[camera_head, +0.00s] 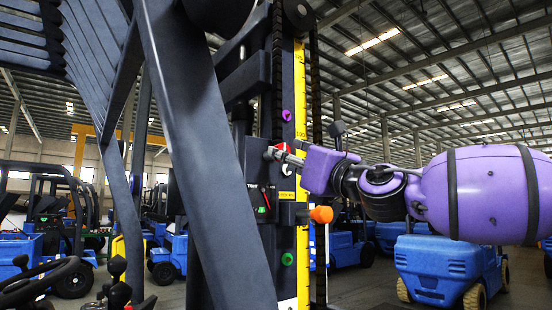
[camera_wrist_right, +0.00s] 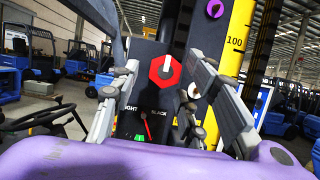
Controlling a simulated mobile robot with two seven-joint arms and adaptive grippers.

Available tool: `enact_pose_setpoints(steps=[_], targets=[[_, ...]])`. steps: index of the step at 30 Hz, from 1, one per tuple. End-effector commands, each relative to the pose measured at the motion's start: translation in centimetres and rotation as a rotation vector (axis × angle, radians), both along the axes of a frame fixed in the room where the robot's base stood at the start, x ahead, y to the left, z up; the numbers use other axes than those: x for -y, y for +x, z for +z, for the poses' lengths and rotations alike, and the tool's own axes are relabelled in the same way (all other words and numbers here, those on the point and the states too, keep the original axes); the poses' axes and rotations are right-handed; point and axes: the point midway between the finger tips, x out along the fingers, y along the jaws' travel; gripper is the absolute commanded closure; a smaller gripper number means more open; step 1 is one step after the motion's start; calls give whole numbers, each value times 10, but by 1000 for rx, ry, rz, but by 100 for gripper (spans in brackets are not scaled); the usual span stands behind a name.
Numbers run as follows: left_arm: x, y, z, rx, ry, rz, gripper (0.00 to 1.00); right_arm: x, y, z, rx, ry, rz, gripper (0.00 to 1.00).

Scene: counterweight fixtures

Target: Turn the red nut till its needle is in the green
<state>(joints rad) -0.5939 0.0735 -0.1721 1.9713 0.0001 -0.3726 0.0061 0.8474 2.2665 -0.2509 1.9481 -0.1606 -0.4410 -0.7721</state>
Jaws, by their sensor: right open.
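The red nut (camera_wrist_right: 159,78) is a hexagon with a pale grey centre, on a dark upright panel. In the head view only part of the red nut (camera_head: 289,170) shows beside my right gripper (camera_head: 276,152). In the right wrist view my right gripper (camera_wrist_right: 163,65) is open, with one finger to each side of the nut; I cannot tell whether they touch it. Below is a gauge (camera_wrist_right: 150,112) with a thin red needle (camera_wrist_right: 146,122), lettering at left and right, and a green patch (camera_wrist_right: 139,138) low down. The needle looks beside the green, not over it. My left gripper is out of view.
A yellow scale strip (camera_head: 301,110) runs up the mast beside the panel. A purple knob (camera_head: 287,115), an orange knob (camera_head: 321,214) and a green knob (camera_head: 288,259) sit near it. A broad dark post (camera_head: 205,150) stands left of the panel. Blue forklifts (camera_head: 450,268) stand behind.

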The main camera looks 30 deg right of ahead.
Motion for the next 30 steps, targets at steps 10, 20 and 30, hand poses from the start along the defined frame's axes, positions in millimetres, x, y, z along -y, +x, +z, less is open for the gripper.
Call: enact_pose_setpoints(steps=[10, 20, 30], targets=[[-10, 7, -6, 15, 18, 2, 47, -2, 30, 9, -4, 1, 0, 59], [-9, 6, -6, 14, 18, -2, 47, -3, 33, 14, 0, 1, 3, 59], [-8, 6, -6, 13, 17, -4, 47, -4, 33, 14, 0, 1, 4, 92]])
